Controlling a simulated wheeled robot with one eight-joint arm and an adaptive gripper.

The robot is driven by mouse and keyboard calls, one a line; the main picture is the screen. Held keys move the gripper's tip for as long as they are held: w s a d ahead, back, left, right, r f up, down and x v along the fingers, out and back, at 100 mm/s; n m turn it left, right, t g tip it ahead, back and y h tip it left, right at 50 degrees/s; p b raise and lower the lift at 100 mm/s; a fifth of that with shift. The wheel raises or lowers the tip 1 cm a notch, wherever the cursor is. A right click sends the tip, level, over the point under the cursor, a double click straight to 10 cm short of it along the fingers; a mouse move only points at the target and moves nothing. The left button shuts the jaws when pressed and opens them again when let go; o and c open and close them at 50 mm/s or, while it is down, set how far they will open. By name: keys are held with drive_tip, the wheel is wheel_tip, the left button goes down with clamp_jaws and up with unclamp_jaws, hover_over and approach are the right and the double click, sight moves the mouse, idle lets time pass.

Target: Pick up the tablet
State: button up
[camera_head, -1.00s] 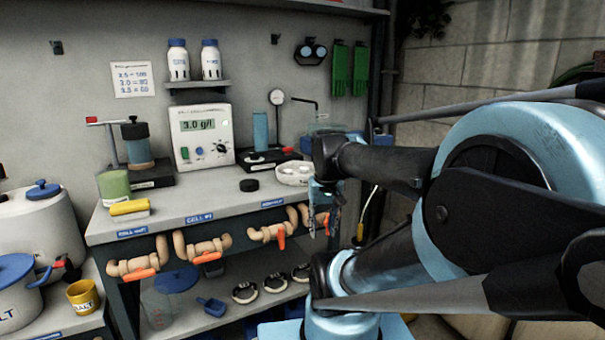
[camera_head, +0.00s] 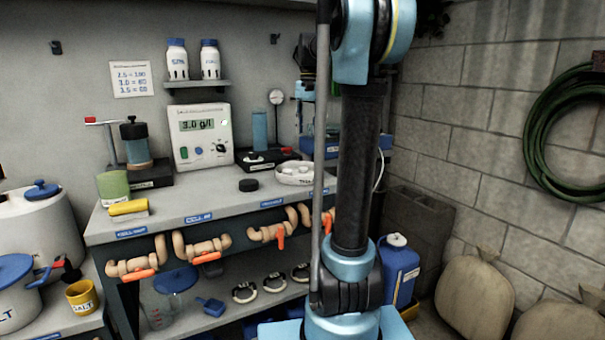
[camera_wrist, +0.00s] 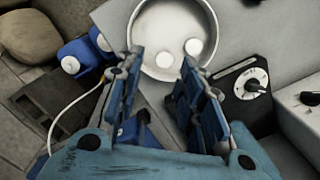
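Two round white tablets lie in a shallow white dish (camera_wrist: 206,18) in the wrist view, one tablet (camera_wrist: 193,47) to the right and one tablet (camera_wrist: 165,60) lower left. In the head view the dish (camera_head: 293,181) sits at the right of the grey bench top, its right end hidden by my arm. My gripper (camera_wrist: 162,56) is open and empty, its blue fingers pointing toward the dish's near rim, with the tablets showing between and just past the fingertips. The gap to the dish is hard to judge. My gripper is mostly hidden behind my arm in the head view.
A black box with a dial (camera_wrist: 246,87) stands right of the dish, with a blue cylinder (camera_head: 260,130) on that side. A black puck (camera_head: 249,185) lies left of the dish. A meter (camera_head: 202,137) stands behind. A blue jug (camera_head: 402,268) stands on the floor.

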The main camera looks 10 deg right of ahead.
drive_tip(key=r, duration=0.2)
hover_over(303, 168)
drive_tip(key=w+d, duration=0.1)
drive_tip(key=w, duration=0.1)
drive_tip(key=shift+m, duration=0.4)
drive_tip(key=f, duration=0.5)
drive_tip(key=s+f, duration=0.1)
drive_tip(key=f, duration=1.1)
drive_tip(key=shift+s+a+f, duration=0.1)
drive_tip(key=shift+s+a, duration=0.15)
drive_tip(key=shift+a, duration=0.15)
drive_tip(key=c, duration=0.6)
